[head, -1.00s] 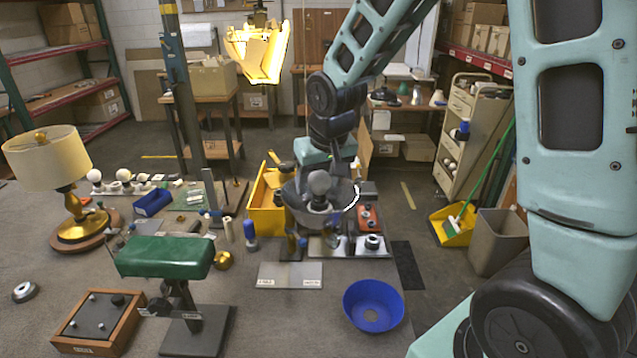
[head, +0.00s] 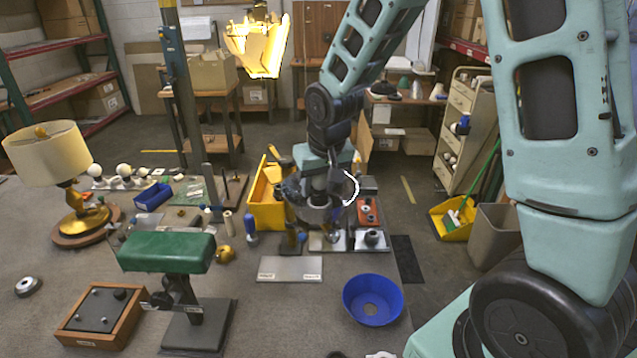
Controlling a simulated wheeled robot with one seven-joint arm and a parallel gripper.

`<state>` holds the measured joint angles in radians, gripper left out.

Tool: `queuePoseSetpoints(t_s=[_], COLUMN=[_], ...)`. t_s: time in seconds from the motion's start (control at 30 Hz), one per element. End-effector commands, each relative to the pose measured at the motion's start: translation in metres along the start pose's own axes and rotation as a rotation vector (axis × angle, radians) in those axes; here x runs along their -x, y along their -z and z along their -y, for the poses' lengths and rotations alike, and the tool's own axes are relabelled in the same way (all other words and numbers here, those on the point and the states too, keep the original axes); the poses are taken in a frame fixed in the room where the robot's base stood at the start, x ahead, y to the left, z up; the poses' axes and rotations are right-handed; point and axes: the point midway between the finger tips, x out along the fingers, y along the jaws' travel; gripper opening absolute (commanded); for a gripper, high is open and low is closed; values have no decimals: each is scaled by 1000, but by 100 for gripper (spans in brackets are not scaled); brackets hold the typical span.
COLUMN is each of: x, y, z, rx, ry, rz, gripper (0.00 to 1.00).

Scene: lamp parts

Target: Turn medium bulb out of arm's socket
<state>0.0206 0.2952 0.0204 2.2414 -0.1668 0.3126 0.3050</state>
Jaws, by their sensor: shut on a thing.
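The medium bulb (head: 318,183) is a small grey-white globe, mostly covered by my gripper. It sits upright within a dark grey bowl-like shade (head: 338,212), whose rim shows a bright white arc at the right. My gripper (head: 318,190) points down into this shade from above and is shut on the bulb. The socket under the bulb is hidden by the gripper and the shade, so I cannot tell how far the bulb is seated.
A yellow bin (head: 264,205) stands just left of the shade. A blue bowl (head: 373,300) and a grey plate (head: 290,269) lie in front. A green padded stand (head: 167,252) and a brass table lamp (head: 83,220) are at left.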

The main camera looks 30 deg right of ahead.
Motion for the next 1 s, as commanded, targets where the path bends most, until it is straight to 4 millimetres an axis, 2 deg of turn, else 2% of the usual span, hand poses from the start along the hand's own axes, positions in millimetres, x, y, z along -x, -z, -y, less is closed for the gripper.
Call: queuePoseSetpoints(t_s=[1.0], x=[3], y=[0], z=[1], rx=[315], ry=[98], rz=[2], gripper=[24])
